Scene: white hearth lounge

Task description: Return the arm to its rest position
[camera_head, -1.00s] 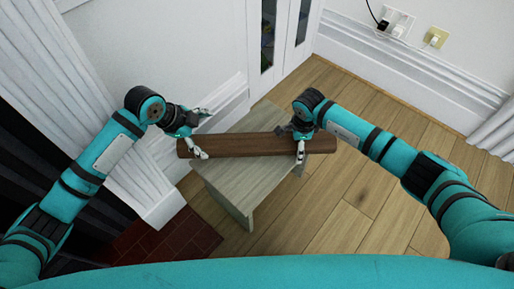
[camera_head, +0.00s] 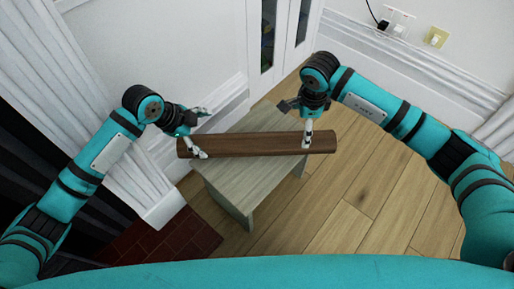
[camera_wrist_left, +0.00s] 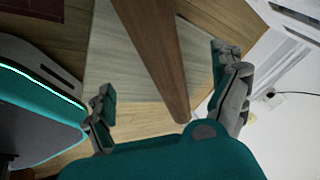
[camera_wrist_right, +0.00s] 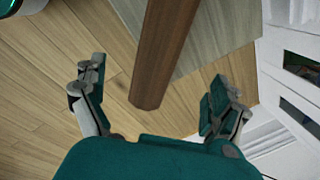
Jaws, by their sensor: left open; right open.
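Both of my arms show in the head view. My left gripper (camera_head: 203,132) is open at the left end of a dark brown wooden bar (camera_head: 255,145), which lies across a pale wooden stool (camera_head: 240,190). In the left wrist view the bar (camera_wrist_left: 160,50) runs between the spread fingers (camera_wrist_left: 170,85). My right gripper (camera_head: 307,130) is open above the bar's right end. In the right wrist view the bar's end (camera_wrist_right: 150,85) lies between and beyond the spread fingers (camera_wrist_right: 155,95), apart from them.
A white wall with skirting and a glass-paned cabinet (camera_head: 280,40) stands behind the stool. A dark fireplace with red tiles (camera_head: 160,240) is at the left. Bare wooden floor (camera_head: 370,200) lies at the right. Sockets (camera_head: 398,22) are on the wall.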

